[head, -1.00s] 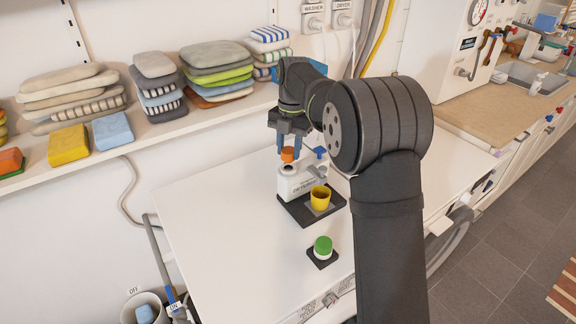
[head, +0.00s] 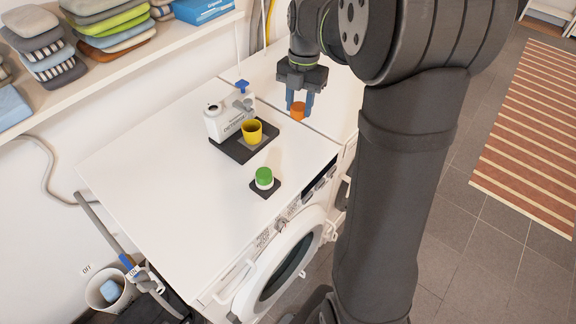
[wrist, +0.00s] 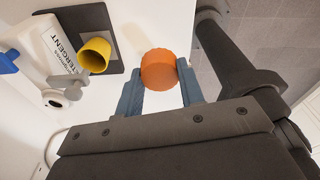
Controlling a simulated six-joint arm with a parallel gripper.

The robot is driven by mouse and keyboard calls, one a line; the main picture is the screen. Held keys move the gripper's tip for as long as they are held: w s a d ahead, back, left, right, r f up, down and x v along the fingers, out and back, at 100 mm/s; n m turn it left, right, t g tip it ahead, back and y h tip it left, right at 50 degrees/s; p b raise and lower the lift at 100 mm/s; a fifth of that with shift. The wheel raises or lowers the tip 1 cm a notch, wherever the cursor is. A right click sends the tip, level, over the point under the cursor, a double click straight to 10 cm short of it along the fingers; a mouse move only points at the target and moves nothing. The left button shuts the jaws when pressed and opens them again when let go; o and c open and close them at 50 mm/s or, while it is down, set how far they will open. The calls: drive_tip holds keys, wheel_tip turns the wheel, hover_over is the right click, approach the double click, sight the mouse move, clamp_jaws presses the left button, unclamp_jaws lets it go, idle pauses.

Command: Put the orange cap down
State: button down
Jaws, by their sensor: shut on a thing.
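The orange cap (head: 297,111) is between the blue fingertips of my gripper (head: 299,103), which is shut on it. In the wrist view the orange cap (wrist: 159,70) sits at the ends of the two fingers (wrist: 160,88). In the head view the gripper points down over the right part of the white worktop (head: 150,160), right of the detergent bottle (head: 216,122). The bottle's neck is open, with a dark hole. I cannot tell exactly how far the cap is above the surface.
A yellow cup (head: 252,132) stands on a dark tray (head: 232,150) with the bottle. A shelf (head: 110,62) with folded cloths runs behind.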

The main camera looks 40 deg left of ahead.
drive_tip(key=d+f+m, duration=0.2)
drive_tip(key=d+f, duration=0.2)
drive_tip(key=d, duration=0.7)
drive_tip(key=s+a+f, duration=0.1)
drive_tip(key=a+f, duration=0.1)
drive_tip(key=a, duration=0.1)
drive_tip(key=s+a+f, duration=0.2)
drive_tip(key=a, duration=0.2)
drive_tip(key=s+a+f, duration=0.1)
drive_tip(key=a+f, duration=0.2)
drive_tip(key=shift+s+a, duration=0.15)
drive_tip(key=shift+s, duration=0.15)
drive_tip(key=shift+f, duration=1.95)
drive_tip(key=shift+f, duration=0.15)
drive_tip(key=c, duration=0.9)
unclamp_jaws()
drive_tip(key=shift+c, duration=0.2)
wheel_tip(320, 180, up, 12)
drive_tip(key=w, duration=0.1)
drive_tip(key=shift+w, duration=0.25)
